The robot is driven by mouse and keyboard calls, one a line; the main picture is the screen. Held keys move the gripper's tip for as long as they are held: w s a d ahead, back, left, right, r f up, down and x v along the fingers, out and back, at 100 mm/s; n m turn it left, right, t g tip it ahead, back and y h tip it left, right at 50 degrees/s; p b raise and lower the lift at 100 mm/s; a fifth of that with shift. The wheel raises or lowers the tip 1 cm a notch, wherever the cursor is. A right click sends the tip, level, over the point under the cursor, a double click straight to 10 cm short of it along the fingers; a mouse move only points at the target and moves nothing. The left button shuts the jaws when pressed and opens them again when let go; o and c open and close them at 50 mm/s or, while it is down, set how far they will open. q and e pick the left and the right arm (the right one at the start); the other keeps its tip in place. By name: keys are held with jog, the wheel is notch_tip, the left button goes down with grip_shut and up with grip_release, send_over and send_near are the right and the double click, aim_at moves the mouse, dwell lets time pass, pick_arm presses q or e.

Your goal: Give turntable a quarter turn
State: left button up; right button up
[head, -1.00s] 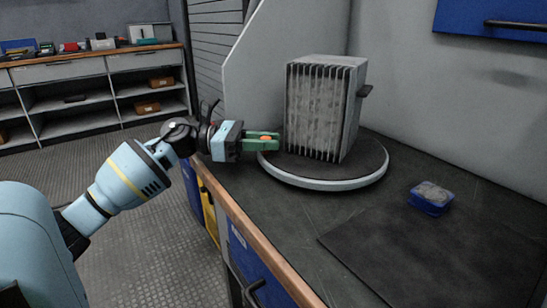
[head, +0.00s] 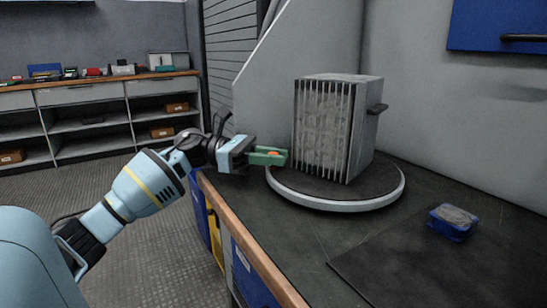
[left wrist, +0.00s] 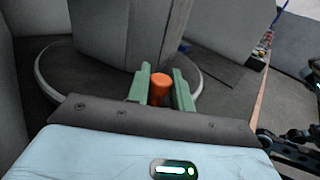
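The turntable (head: 335,203) is a dark disc with a pale rim on the dark workbench. It also shows in the left wrist view (left wrist: 45,84). A tall grey finned capacitor block (head: 322,130) stands upright on it. An orange knob (left wrist: 160,86) sits at the turntable's near left edge. My left gripper (head: 285,158) reaches in from the left over the bench. In the left wrist view its green fingers (left wrist: 160,88) are on either side of the knob and look closed against it. The knob's lower part is hidden.
A blue box with grey contents (head: 453,220) stands right of the turntable, beside a dark mat (head: 430,270). A grey panel (head: 275,75) rises behind the turntable. The bench's wooden edge (head: 240,232) runs below my left arm. Shelves (head: 90,115) stand far left.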

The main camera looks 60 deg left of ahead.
pick_arm(q)
jog(key=o, duration=0.4)
jog(key=shift+d+f, duration=0.1)
pick_arm(e)
jog(key=shift+s, duration=0.35)
pick_arm(q)
jog(key=shift+s+a, duration=0.15)
jog(key=shift+a, duration=0.15)
jog(key=p+v, duration=0.2)
jog(key=v, duration=0.5)
jog(key=shift+s, duration=0.1)
pick_arm(e)
jog(key=shift+w+r, duration=0.25)
jog(key=shift+r, duration=0.25)
jog(key=shift+w+r, duration=0.2)
jog(key=shift+r, duration=0.25)
